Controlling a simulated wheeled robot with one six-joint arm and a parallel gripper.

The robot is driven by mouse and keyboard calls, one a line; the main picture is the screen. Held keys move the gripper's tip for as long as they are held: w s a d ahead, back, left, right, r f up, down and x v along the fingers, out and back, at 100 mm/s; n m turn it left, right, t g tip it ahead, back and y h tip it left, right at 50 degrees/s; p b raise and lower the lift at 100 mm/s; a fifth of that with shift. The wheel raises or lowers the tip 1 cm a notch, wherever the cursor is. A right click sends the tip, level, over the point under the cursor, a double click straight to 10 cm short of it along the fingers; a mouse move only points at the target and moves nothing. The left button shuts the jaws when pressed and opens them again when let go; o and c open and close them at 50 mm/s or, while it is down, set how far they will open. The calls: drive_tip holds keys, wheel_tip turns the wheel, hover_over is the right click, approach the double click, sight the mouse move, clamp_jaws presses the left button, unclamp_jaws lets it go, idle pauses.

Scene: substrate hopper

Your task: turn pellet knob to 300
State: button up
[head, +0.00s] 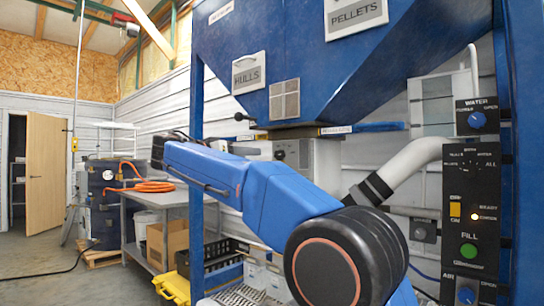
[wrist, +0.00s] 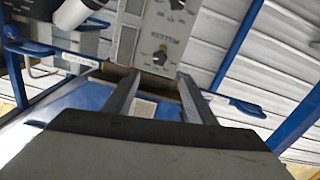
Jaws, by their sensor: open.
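A grey control box (head: 306,153) hangs under the blue hopper in the head view, a dark knob showing on its face. In the wrist view the box face (wrist: 150,28) carries two dark knobs, an upper one (wrist: 177,4) and a lower one (wrist: 160,56). Their labels and settings are too small to read, so I cannot tell which is the pellet knob. My gripper (wrist: 158,76) is open and empty, its two fingers pointing towards the box with the lower knob between and beyond the tips. I see no contact. In the head view my arm partly hides it.
The blue hopper (head: 290,50) with HULLS and PELLETS signs hangs above. A black panel (head: 470,215) with WATER, FILL and AIR controls stands right. A pale pipe (head: 413,158) slopes beside the box. A table (head: 190,197) with an orange hose stands left; open floor lies farther left.

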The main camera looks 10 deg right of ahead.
sight(277, 154)
drive_tip(key=x, duration=1.4)
drive_tip(key=shift+d, duration=0.2)
drive_tip(key=c, duration=1)
drive_tip(key=shift+c, duration=0.2)
